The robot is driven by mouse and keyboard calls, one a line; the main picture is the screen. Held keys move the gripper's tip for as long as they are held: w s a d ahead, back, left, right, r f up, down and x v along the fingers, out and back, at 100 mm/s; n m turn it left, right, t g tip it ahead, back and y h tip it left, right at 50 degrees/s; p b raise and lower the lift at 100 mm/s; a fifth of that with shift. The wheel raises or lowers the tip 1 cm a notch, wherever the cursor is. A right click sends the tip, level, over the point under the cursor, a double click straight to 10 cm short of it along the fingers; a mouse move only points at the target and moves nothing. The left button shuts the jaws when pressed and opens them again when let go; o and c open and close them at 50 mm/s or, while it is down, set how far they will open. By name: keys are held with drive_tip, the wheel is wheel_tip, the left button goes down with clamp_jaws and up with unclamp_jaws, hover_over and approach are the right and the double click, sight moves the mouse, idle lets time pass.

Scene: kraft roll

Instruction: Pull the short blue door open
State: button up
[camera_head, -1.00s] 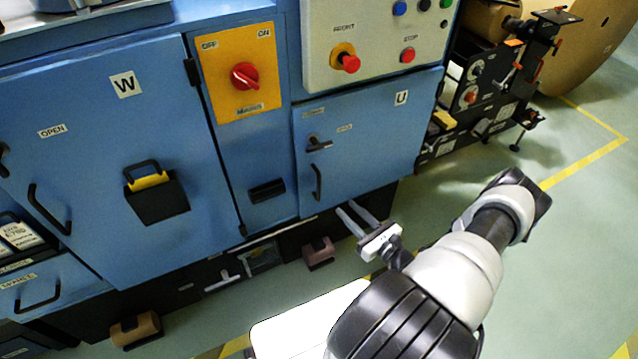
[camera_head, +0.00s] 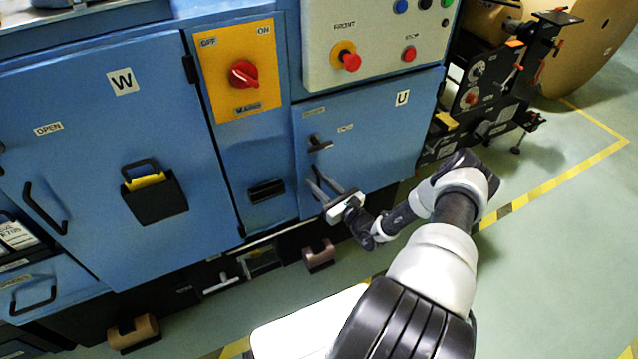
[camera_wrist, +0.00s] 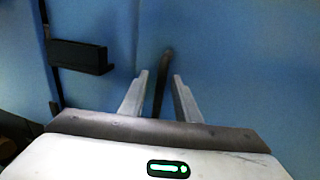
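The short blue door (camera_head: 375,135), marked U, is closed at the right of the blue cabinet. It has a black latch lever (camera_head: 320,143) near its upper left and a dark vertical bar handle low on its left side, largely hidden by my fingers in the head view. My gripper (camera_head: 317,181) is in front of that handle, with its fingers pointing at the door. In the wrist view the handle (camera_wrist: 162,82) stands between the two fingertips (camera_wrist: 160,76). The fingers are open, with a gap on each side of the handle. I cannot tell whether the tips touch the door.
A tall blue door (camera_head: 90,110) marked W, with its own handle and a black holder (camera_head: 154,195), is at left. Brown rollers (camera_head: 318,256) lie below. Green floor (camera_head: 560,230) is free at right.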

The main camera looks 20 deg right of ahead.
drive_tip(key=shift+c, duration=0.2)
clamp_jaws()
